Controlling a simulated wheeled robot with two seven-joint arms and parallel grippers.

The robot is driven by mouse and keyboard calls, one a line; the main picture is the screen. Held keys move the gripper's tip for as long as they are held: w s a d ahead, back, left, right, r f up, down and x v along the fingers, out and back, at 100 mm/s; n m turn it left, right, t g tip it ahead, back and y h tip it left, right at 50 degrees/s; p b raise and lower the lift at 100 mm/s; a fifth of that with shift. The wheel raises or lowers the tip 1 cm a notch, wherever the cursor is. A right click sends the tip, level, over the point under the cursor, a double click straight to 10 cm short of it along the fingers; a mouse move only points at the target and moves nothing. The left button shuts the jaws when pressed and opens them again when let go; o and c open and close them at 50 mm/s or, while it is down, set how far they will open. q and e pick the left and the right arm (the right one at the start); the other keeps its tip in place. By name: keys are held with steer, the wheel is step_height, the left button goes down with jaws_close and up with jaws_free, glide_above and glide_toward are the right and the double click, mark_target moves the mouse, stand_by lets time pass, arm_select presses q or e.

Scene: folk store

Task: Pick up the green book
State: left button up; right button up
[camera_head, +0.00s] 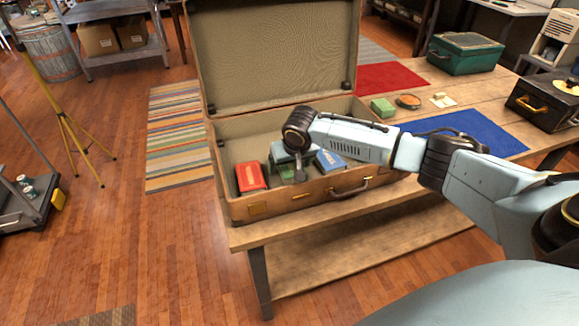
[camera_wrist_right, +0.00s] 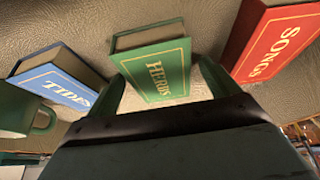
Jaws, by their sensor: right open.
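An open brown suitcase (camera_head: 300,198) stands on the wooden bench, and books lie inside it. The green book (camera_wrist_right: 158,70), lettered "HERBS", lies in the middle of the right wrist view; in the head view it is mostly hidden by my right arm and gripper. My right gripper (camera_wrist_right: 160,82) is open, with one finger on each side of the green book's near part. I cannot tell whether the fingers touch it. A red book (camera_head: 250,177), "SONGS" (camera_wrist_right: 275,45), lies on one side. A blue book (camera_head: 329,160), "TIDES" (camera_wrist_right: 58,83), lies on the other. My left gripper is not in view.
A green mug (camera_wrist_right: 38,118) shows near the blue book in the right wrist view. The suitcase lid (camera_head: 275,50) stands up behind, and its walls surround the books.

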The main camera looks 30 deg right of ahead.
steer(key=shift+c, duration=0.2)
steer(key=c, duration=1.1)
